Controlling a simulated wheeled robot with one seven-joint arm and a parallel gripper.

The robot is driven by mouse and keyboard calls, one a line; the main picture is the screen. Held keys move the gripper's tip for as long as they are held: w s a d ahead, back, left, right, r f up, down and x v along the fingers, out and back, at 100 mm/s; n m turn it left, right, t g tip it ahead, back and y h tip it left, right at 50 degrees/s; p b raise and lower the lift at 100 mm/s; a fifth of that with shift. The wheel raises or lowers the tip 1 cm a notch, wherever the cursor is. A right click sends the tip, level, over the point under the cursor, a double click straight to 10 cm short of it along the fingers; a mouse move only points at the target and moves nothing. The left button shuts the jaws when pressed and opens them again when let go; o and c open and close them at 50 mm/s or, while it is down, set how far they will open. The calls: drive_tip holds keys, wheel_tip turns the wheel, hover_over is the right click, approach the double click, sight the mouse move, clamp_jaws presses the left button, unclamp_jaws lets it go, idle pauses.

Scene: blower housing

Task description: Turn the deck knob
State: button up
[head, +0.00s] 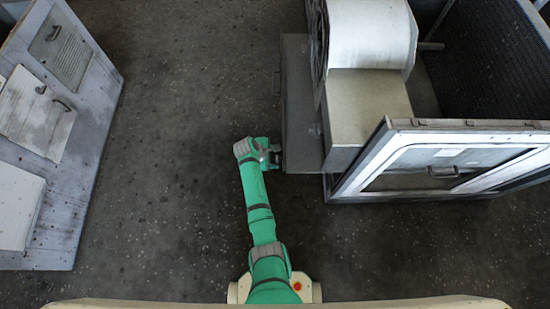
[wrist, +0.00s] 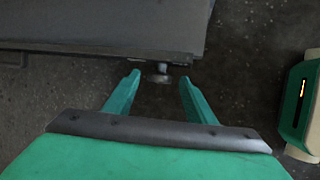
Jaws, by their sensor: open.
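The deck knob (wrist: 158,77) shows in the wrist view as a small dark round piece on a short stem at the edge of the grey deck (wrist: 110,22). My gripper (wrist: 160,92) is open, with one green finger on each side of the knob. The fingers look apart from the knob; the depth between them is hard to tell. In the head view the deck (head: 301,110) juts out left of the blower housing (head: 370,35), and my gripper (head: 277,155) is at its lower left edge. The knob is not clear there.
A framed enclosure with a handled door (head: 442,172) stands at right, beside the blower. A pale panel with several hatches (head: 60,180) is at far left. The speckled floor (head: 180,130) between is clear.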

drive_tip(key=v, duration=0.9)
idle(0.3)
